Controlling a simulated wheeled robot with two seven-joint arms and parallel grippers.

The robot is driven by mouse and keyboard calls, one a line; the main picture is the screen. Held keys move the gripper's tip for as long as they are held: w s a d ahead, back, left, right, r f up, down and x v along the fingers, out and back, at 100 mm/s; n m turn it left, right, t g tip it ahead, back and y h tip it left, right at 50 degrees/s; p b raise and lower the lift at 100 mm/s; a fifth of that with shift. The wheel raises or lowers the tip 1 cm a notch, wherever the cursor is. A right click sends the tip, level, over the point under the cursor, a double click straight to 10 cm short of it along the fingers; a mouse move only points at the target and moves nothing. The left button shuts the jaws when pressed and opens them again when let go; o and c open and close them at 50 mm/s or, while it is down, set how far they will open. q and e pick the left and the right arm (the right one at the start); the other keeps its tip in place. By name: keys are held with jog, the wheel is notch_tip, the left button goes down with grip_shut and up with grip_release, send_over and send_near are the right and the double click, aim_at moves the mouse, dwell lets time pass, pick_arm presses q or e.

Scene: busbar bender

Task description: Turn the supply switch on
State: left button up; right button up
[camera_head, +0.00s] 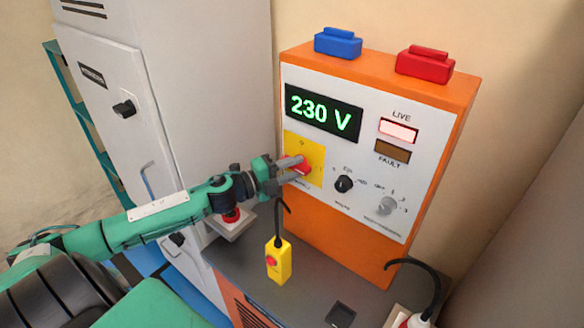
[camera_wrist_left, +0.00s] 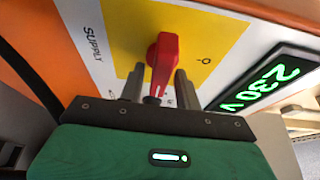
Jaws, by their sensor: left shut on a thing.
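The supply switch is a red rotary knob (camera_wrist_left: 162,62) on a yellow plate (camera_wrist_left: 205,30), with SUPPLY printed beside it in the left wrist view. In the head view the red knob (camera_head: 303,167) sits on the left of the orange box's white panel, below a display (camera_head: 322,112) that reads 230 V in green. My left gripper (camera_head: 292,167) is shut on the knob, with one finger on each side of it; the fingers also show in the left wrist view (camera_wrist_left: 157,88). The LIVE lamp (camera_head: 398,131) looks lit. My right gripper is not in view.
Blue (camera_head: 338,42) and red (camera_head: 425,62) blocks sit on top of the orange box. A yellow pendant (camera_head: 278,260) with a red button hangs below my left gripper. A grey cabinet (camera_head: 170,90) stands at the left. Two more knobs are right of the switch.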

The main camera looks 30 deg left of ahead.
pick_arm(q)
jog(key=o, duration=0.5)
jog(key=shift+o, duration=0.7)
jog(key=shift+s+f, duration=0.1)
jog(key=shift+b+v, duration=0.55)
jog(key=shift+v, duration=0.45)
jog(key=shift+b+v, duration=0.55)
jog(key=shift+v, duration=1)
jog(key=b, duration=0.1)
send_near(293, 170)
jog(key=shift+r+v, duration=0.1)
jog(key=shift+v, duration=0.95)
jog(key=shift+r+v, duration=0.15)
jog(key=shift+v, duration=0.85)
